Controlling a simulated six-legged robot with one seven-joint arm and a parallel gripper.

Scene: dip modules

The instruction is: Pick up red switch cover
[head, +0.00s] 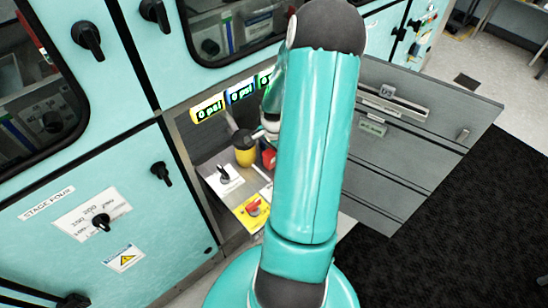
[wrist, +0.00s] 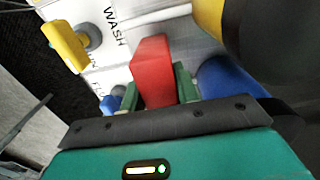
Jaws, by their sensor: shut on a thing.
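The red switch cover (wrist: 153,72) is a red block in the middle of the wrist view. My gripper (wrist: 156,92) has its two green fingers on either side of the block and is shut on it. In the head view, a red piece (head: 268,156) shows just left of my arm, beside a yellow cylinder (head: 245,155) with a dark top. My arm covers most of the gripper there. I cannot tell whether the cover is clear of the white panel.
The white panel (wrist: 115,65) bears the word WASH. A yellow handle (wrist: 66,46) is at left, and blue parts (wrist: 228,80) lie close to the fingers. In the head view, a red switch on a yellow plate (head: 252,208) sits nearer. A grey door (head: 410,150) stands open at right.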

